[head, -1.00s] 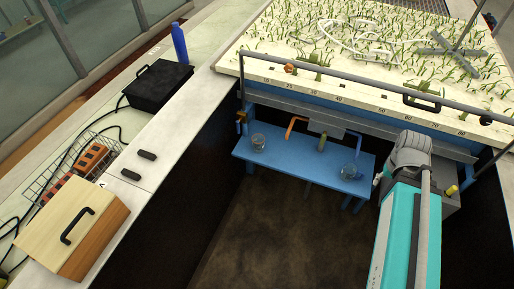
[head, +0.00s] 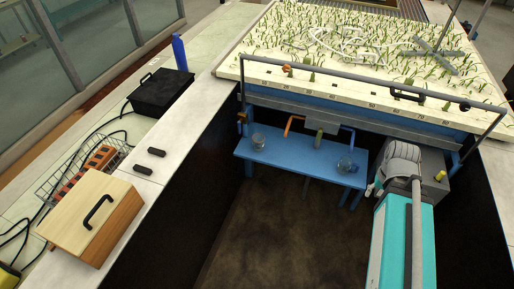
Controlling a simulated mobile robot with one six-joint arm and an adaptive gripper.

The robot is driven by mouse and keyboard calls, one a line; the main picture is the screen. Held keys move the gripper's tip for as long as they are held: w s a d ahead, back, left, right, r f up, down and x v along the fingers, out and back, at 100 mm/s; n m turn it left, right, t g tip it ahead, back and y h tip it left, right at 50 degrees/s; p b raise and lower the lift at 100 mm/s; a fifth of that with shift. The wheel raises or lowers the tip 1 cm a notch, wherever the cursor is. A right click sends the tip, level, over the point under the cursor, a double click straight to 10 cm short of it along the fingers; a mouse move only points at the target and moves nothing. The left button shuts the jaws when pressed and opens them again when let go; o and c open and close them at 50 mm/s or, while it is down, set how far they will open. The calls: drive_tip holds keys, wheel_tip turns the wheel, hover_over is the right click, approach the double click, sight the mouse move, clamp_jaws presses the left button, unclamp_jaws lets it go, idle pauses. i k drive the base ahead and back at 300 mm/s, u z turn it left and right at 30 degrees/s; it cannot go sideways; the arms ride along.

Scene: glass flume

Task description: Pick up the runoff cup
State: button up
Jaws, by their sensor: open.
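Two clear cups stand upright on a low blue bench (head: 292,158) below the front of the planted bed. The left cup (head: 259,142) is near the bench's left end, left of an orange pipe (head: 291,124). The right cup (head: 345,164) is near the right end, below a blue pipe (head: 348,134). I cannot tell which one is the runoff cup. My gripper cannot be made out in this view, and nothing is seen touching either cup.
A green cylinder (head: 319,138) stands between the cups. A grey rail (head: 350,79) runs above the bench. A grey box (head: 432,172) is at its right, partly behind a teal and grey body (head: 393,245). A wooden box (head: 90,215) sits on the left counter. The dark floor (head: 275,230) is clear.

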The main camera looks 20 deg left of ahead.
sight(258, 139)
drive_tip(key=z, duration=0.8)
drive_tip(key=i, duration=1.25)
drive_tip(key=u, duration=1.55)
